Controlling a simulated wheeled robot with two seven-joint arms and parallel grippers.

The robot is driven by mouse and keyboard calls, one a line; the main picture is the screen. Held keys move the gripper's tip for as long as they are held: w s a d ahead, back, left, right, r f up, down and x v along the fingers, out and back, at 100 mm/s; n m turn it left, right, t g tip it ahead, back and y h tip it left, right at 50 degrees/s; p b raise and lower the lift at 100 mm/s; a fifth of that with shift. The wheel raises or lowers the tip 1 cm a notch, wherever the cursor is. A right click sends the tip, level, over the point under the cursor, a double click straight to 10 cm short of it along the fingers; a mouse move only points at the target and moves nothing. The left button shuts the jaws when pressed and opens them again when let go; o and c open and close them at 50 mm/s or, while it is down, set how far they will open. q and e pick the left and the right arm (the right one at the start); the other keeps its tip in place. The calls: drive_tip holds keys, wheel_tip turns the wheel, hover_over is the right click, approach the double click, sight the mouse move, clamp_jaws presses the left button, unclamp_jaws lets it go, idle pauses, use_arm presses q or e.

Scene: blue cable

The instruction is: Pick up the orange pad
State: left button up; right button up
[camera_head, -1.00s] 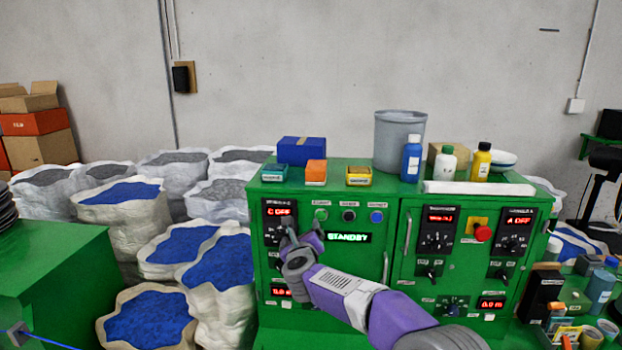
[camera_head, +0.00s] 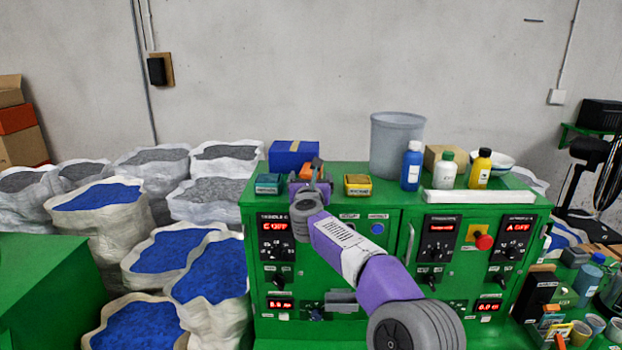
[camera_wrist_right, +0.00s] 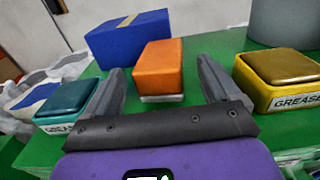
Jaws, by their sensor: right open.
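The orange pad (camera_wrist_right: 159,66) sits on the green machine top, in the middle of the right wrist view, on a thin pale base. In the head view the orange pad (camera_head: 312,170) is mostly hidden behind my right gripper (camera_head: 308,170). In the right wrist view my right gripper (camera_wrist_right: 158,88) is open, with one finger on each side in front of the pad. The pad lies between and just beyond the fingertips, and I see no grip on it. My left gripper is not in view.
A teal pad (camera_head: 269,183) stands left of the orange pad, a yellow grease pad (camera_head: 358,185) right. A blue box (camera_head: 292,155) is close behind. A grey bucket (camera_head: 396,145), bottles (camera_head: 480,168) and a white bar (camera_head: 478,197) stand farther right.

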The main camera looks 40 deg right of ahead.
drive_tip(key=shift+s+d+r, duration=0.2)
drive_tip(key=shift+s+r, duration=0.2)
drive_tip(key=shift+s, duration=0.15)
drive_tip(key=shift+w+f, duration=0.2)
drive_tip(key=shift+w, duration=0.1)
drive_tip(key=shift+c, duration=1)
drive_tip(key=shift+r, duration=0.1)
drive_tip(key=c, duration=1)
